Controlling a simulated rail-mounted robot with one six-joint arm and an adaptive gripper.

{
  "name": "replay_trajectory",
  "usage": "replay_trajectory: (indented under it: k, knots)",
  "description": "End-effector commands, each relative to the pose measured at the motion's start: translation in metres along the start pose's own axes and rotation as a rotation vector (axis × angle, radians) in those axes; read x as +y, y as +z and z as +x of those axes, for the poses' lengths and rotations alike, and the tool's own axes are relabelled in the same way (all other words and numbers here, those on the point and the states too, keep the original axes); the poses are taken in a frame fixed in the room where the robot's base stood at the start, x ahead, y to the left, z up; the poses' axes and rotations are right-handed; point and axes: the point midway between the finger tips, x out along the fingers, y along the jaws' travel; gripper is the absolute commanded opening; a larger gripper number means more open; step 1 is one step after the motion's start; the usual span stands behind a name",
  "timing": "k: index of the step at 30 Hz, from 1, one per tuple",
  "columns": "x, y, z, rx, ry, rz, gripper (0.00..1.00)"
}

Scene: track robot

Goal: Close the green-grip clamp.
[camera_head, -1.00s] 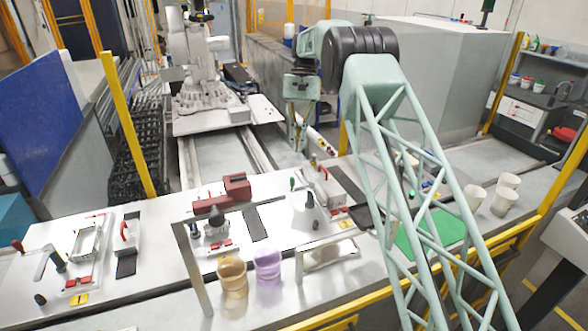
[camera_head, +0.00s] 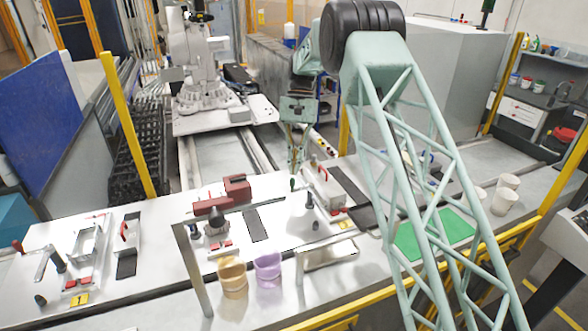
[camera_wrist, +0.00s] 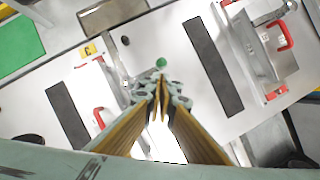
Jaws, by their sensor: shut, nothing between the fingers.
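The green grip (camera_head: 292,183) of the clamp stands up from the white worktable in the head view, left of a metal fixture with a red handle. In the wrist view the green grip (camera_wrist: 160,63) shows as a round knob just beyond my fingertips. My gripper (camera_head: 295,168) points down just above the grip in the head view. In the wrist view my gripper (camera_wrist: 159,98) has its fingertips together with nothing between them. I cannot tell whether it touches the grip. The clamp's body is mostly hidden behind my fingers, and its position is unclear.
The red-handled fixture (camera_head: 325,185) stands close on the right. A red block (camera_head: 236,188), a grey metal frame (camera_head: 193,265), a tan cup (camera_head: 232,278) and a purple cup (camera_head: 268,268) are nearby. A dark pad (camera_wrist: 213,65) lies right of the grip in the wrist view.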

Motion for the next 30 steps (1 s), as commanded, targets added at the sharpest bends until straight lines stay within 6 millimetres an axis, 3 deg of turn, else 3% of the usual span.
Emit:
replay_trajectory:
  k: [20, 30]
  knots:
    - [0.001, 0.008, 0.003, 0.001, 0.0, -0.001, 0.0]
    - [0.013, 0.005, 0.001, 0.001, 0.012, -0.028, 0.0]
